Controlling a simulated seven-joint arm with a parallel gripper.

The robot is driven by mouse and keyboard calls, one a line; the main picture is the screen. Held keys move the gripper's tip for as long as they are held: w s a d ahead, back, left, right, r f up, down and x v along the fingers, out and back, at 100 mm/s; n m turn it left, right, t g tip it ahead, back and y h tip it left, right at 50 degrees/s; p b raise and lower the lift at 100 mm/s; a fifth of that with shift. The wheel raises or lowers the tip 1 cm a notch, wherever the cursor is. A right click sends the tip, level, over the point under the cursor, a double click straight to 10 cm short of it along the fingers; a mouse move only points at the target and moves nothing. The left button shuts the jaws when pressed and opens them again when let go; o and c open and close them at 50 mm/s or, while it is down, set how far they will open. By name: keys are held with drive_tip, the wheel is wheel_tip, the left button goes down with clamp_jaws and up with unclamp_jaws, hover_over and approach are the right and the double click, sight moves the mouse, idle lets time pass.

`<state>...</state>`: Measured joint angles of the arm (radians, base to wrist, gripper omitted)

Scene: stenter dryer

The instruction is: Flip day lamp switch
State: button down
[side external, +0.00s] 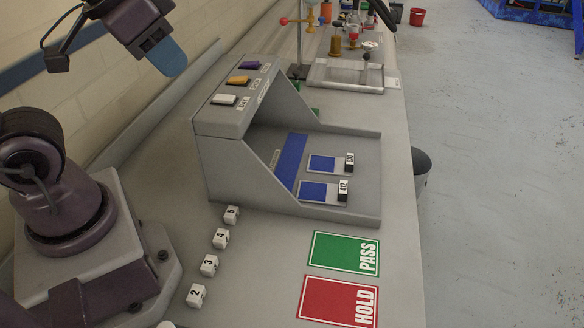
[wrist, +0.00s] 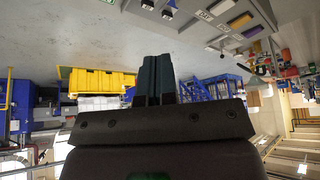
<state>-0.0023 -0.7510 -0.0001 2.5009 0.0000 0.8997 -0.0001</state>
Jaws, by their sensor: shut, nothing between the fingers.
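A grey light box (side external: 215,127) stands on the bench, with three rocker switches in a row on its top panel. They are a white switch (side external: 224,100), an orange switch (side external: 238,80) and a purple switch (side external: 249,65).
Two blue swatch cards (side external: 322,163) with black-and-white tags lie inside the box. Numbered white cubes (side external: 209,265) line the bench in front. A green PASS card (side external: 345,254) and red HOLD card (side external: 338,300) lie at right. A tray (side external: 346,76) and glassware stand behind.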

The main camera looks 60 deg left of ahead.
drive_tip(key=r+m+g, duration=0.2)
drive_tip(key=m+g, duration=0.4)
drive_tip(key=m, duration=2.1)
hover_over(230, 98)
drive_tip(key=shift+f, duration=0.15)
wheel_tip(230, 98, down, 14)
drive_tip(key=shift+r, duration=0.1)
